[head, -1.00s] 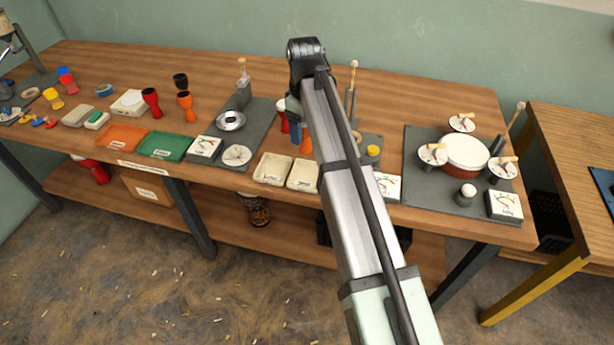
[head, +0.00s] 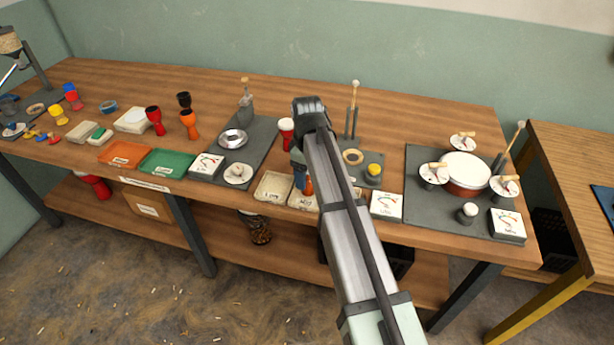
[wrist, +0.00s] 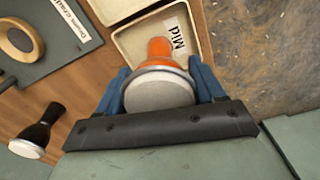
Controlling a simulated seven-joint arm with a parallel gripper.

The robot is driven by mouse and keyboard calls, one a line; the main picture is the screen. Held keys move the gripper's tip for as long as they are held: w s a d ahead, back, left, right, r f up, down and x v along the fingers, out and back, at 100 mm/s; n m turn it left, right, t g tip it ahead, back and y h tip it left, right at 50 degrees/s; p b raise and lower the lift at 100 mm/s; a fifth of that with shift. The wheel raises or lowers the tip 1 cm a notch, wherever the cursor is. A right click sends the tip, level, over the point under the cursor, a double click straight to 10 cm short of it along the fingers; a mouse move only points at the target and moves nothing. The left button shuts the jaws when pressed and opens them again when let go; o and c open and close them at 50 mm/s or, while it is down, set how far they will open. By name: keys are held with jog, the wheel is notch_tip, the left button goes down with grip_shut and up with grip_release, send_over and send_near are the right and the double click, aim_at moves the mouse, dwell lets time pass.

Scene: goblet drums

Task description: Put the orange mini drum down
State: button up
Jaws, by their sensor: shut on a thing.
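The orange mini drum (wrist: 158,67) is between the blue fingers of my gripper (wrist: 160,88), which is shut on it. Its pale round head faces the wrist camera and its narrow orange end points away, over the tray labelled "Mid" (wrist: 122,42). In the head view the drum (head: 308,187) shows only as a small orange patch beside my gripper (head: 301,180), above the Mid tray (head: 294,201) at the bench's front edge. My arm hides part of the tray. I cannot tell whether the drum touches the tray floor.
Another cream tray (head: 261,191) stands left of the Mid tray. A red drum with a white head (head: 286,131) stands behind. A meter box (head: 386,205) and a grey mat (head: 420,215) with a larger drum lie to the right. The bench's front edge is close.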

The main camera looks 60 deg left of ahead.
jog(key=shift+f, duration=0.7)
jog(key=shift+f, duration=0.15)
jog(key=o, duration=1.2)
jog(key=shift+c, duration=0.2)
notch_tip(320, 180, up, 12)
jog(key=shift+r, duration=0.2)
